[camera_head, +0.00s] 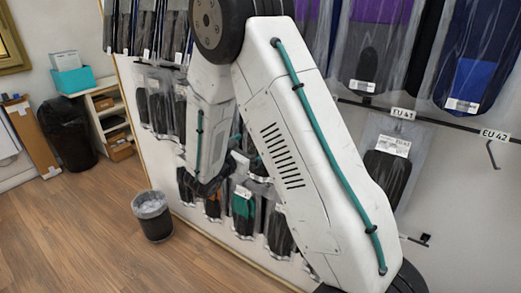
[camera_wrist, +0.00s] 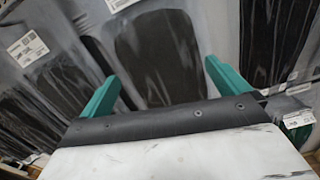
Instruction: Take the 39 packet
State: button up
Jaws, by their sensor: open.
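Clear packets with dark insoles hang on the wall board. In the wrist view one packet (camera_wrist: 157,45) with a black insole fills the middle, in front of my gripper (camera_wrist: 162,72). The gripper's two green fingers are apart, one on each side of that insole in the picture, and nothing is seen held between them. I cannot tell whether they touch the packet. Its white label (camera_wrist: 121,4) is cut off at the top edge, so I cannot read its size. In the head view my arm hides much of the board, and I cannot make out a packet marked 39.
Neighbouring packets hang close by at left (camera_wrist: 66,82) and right (camera_wrist: 275,40). Hooks marked EU 41 (camera_head: 403,114) and EU 42 (camera_head: 494,134) are at right. A waste bin (camera_head: 153,216) stands on the floor. Open floor lies at left.

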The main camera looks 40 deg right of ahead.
jog(key=shift+r+x, duration=0.2)
jog(key=shift+x, duration=1.75)
jog(key=c, duration=1)
jog(key=shift+c, duration=0.2)
